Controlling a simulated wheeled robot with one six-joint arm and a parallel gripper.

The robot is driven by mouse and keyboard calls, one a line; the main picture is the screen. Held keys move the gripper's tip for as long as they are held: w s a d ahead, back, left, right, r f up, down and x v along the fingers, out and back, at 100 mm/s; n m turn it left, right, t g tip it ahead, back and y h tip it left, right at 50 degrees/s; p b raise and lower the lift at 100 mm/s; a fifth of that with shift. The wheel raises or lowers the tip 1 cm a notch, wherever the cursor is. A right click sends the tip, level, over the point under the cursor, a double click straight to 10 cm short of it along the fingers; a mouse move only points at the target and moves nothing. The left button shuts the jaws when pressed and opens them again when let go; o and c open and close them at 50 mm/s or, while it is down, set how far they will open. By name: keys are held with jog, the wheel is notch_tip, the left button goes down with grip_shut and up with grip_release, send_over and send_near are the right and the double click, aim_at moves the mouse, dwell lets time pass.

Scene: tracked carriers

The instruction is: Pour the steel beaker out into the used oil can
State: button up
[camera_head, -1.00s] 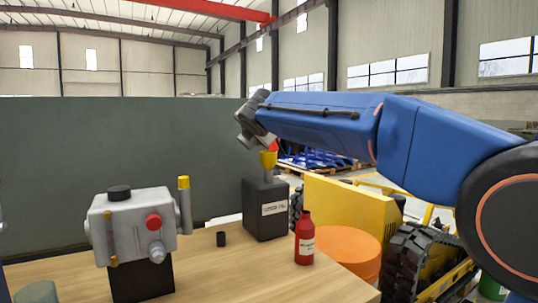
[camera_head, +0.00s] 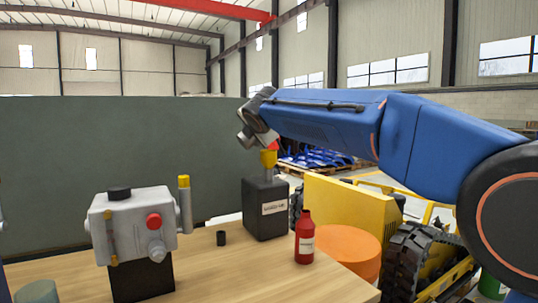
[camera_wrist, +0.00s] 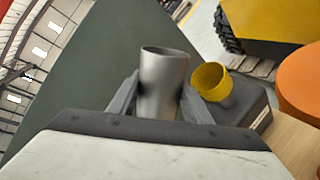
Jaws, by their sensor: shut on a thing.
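The steel beaker (camera_wrist: 164,88) is a plain grey cylinder between the fingers of my gripper (camera_wrist: 162,100), which is shut on it. Its mouth faces away from my wrist, and its contents are not visible. The used oil can (camera_head: 265,212) is a dark box with a white label, standing on the table. A yellow funnel (camera_head: 268,159) sits in its top. In the wrist view the funnel (camera_wrist: 211,81) is just right of the beaker, apart in the picture. In the head view my gripper (camera_head: 262,138) is just above the funnel; I cannot make out the beaker there.
A red bottle (camera_head: 304,240) stands right of the can, and a small dark cup (camera_head: 221,238) left of it. A grey machine (camera_head: 135,228) with knobs stands at the left. A dark green panel (camera_head: 110,150) rises behind the table. An orange drum (camera_head: 350,248) is beyond the right edge.

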jog(key=shift+r+m, duration=0.4)
jog(key=shift+m, duration=0.1)
dwell(0.8)
jog(key=shift+f+m+g+y+p, duration=0.3)
jog(key=shift+m+g+y+p, duration=0.25)
jog(key=shift+p, duration=0.25)
dwell(2.1)
jog(key=shift+w+d+r+m+y+p, duration=0.2)
jog(key=shift+r+m+y+p, duration=0.2)
jog(key=shift+m, duration=0.25)
dwell(2.1)
jog(key=shift+d+f+g, duration=0.1)
jog(key=shift+g, duration=0.15)
dwell(0.7)
